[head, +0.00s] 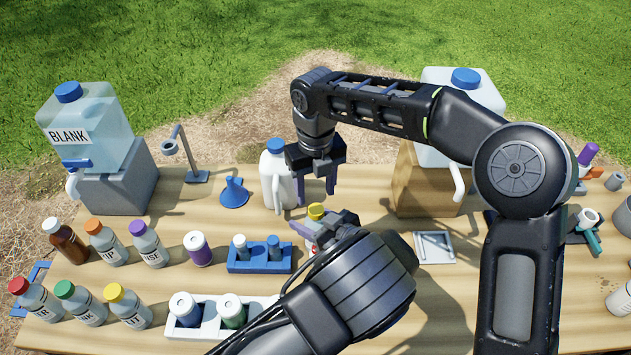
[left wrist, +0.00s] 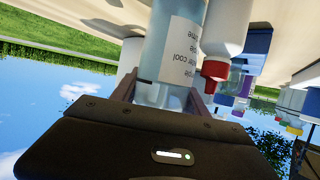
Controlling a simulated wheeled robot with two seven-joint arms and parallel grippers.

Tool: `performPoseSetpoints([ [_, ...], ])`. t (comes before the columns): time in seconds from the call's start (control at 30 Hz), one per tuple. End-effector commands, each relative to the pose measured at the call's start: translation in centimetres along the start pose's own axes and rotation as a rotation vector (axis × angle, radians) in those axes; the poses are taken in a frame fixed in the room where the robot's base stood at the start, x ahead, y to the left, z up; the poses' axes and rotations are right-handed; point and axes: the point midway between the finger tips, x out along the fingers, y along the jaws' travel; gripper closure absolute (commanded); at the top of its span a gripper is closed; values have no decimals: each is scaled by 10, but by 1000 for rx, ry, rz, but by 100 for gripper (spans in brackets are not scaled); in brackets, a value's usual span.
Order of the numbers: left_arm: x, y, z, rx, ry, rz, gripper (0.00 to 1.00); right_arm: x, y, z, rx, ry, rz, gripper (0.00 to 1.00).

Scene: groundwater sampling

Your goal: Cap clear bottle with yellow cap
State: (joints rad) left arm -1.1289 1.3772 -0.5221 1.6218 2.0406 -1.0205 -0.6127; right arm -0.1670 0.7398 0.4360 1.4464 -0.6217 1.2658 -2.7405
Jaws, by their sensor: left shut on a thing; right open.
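My left gripper (head: 322,232) is low over the middle of the table. In the left wrist view it is shut on a clear bottle (left wrist: 168,70) with a white printed label; this view is upside down. The yellow cap (head: 316,211) shows just above the left gripper, at the bottle's top; I cannot tell whether it is seated or only resting there. My right gripper (head: 318,198) is open, pointing down just above the yellow cap, fingers apart. My left gripper and forearm hide most of the bottle in the head view.
A white bottle with a red cap (left wrist: 215,70) stands close beside the held bottle. A white jug (head: 275,180) and blue funnel (head: 234,192) stand behind. A blue rack (head: 258,264), white rack (head: 207,330) and several capped bottles are left. A small white tray (head: 434,248) is right.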

Motion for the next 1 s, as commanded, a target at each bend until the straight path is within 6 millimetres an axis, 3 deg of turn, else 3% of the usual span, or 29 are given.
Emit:
performPoseSetpoints([
  [0.2,0,0,0,0,0,0,100,34,0,-1,2,3,0,49],
  [0.4,0,0,0,0,0,0,100,54,0,0,1,1,0,49],
  [0.77,0,0,0,0,0,0,100,58,0,0,2,0,0,50],
  [1.0,0,0,0,0,0,0,100,58,0,0,2,0,0,70],
])
